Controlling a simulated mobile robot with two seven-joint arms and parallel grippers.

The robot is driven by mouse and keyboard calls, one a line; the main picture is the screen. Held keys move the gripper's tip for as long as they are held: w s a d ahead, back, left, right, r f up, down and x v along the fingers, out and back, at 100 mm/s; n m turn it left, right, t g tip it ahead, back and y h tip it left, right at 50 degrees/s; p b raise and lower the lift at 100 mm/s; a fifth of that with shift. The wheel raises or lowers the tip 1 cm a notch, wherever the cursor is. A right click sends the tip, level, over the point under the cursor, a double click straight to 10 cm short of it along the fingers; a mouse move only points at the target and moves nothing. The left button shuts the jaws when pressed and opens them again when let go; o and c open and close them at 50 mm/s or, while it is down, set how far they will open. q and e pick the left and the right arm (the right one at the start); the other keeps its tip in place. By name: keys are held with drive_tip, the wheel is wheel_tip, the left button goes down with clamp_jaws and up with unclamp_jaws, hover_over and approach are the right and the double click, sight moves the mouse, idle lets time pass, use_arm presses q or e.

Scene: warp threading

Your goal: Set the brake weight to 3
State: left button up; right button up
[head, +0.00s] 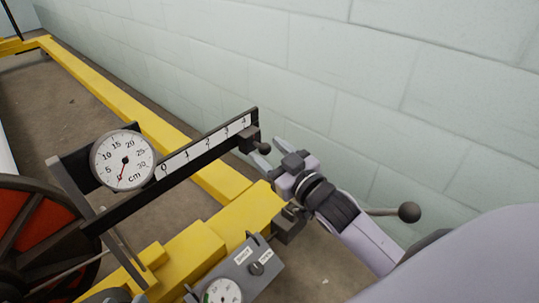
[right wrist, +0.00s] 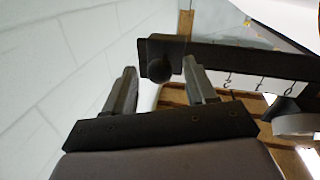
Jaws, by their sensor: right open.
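The brake weight (head: 247,140) is a dark block with a round ball knob (head: 264,149). It sits on the black scale bar (head: 130,208), whose white strip (head: 205,146) is numbered 0 to 4. The block is near the 4, at the bar's free end. My right gripper (head: 270,153) is open just beside the knob. In the right wrist view the knob (right wrist: 159,71) shows between the two spread fingers, near their tips; contact cannot be made out. One finger hides part of the bar (right wrist: 250,62) there.
A round dial marked in cm (head: 123,160) stands at the bar's left. A yellow frame (head: 130,100) runs behind and below the bar. A grey box with a small dial (head: 242,268) sits below. A red and black wheel (head: 35,235) is at left. A pale block wall (head: 330,90) lies behind.

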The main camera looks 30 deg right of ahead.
use_arm(q)
drive_tip(key=shift+a, duration=0.1)
use_arm(e)
drive_tip(key=shift+w, duration=0.2)
clamp_jaws()
drive_tip(key=shift+s+a+r+p, duration=0.1)
drive_tip(key=shift+s+a+p, duration=0.05)
drive_tip(key=shift+a+p, duration=0.4)
use_arm(q)
drive_tip(key=shift+s+a+r+g+p, duration=0.15)
drive_tip(key=shift+a+p, duration=0.2)
drive_tip(key=shift+p, duration=0.2)
drive_tip(key=shift+s+a+r+g+p, duration=0.15)
drive_tip(key=shift+a+p, duration=0.15)
drive_tip(key=shift+p, duration=0.25)
use_arm(e)
drive_tip(key=a, duration=0.2)
drive_tip(key=s+a, duration=0.1)
drive_tip(key=shift+s+a, duration=0.2)
drive_tip(key=shift+a, duration=0.2)
use_arm(q)
drive_tip(key=shift+f, duration=0.1)
use_arm(e)
unclamp_jaws()
